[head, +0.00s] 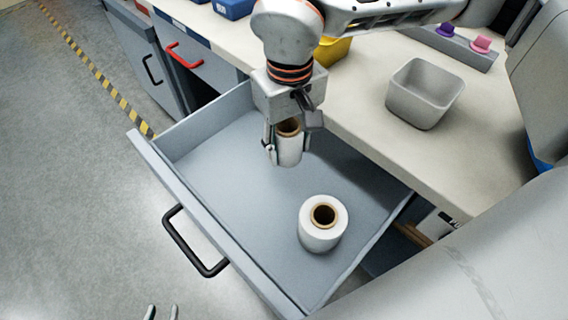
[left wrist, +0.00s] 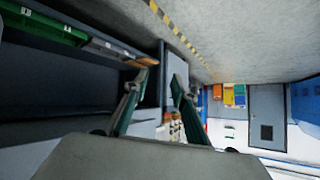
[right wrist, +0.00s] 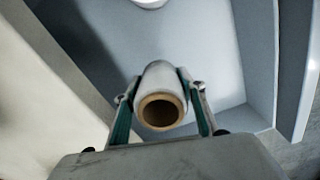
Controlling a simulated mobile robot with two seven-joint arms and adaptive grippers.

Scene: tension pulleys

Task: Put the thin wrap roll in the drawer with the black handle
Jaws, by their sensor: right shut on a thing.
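The thin wrap roll (head: 289,148) is white with a brown core. My right gripper (head: 286,150) is shut on it and holds it upright over the open drawer (head: 195,165). In the right wrist view the roll (right wrist: 162,98) sits between both fingers of the gripper (right wrist: 163,105), with the drawer floor beyond. Whether the roll touches the floor I cannot tell. The drawer has a black handle (head: 190,245) on its front. A thicker wrap roll (head: 322,226) stands upright inside it. My left gripper (head: 160,312) shows only its fingertips at the bottom edge; in the left wrist view its fingers (left wrist: 158,90) are apart and empty.
The counter (head: 360,135) borders the drawer and carries a grey bin (head: 424,92), a yellow bin (head: 332,50) and a blue bin (head: 233,8). A closed drawer with a red handle (head: 184,54) is at the upper left. Clear drawer floor surrounds the thicker roll.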

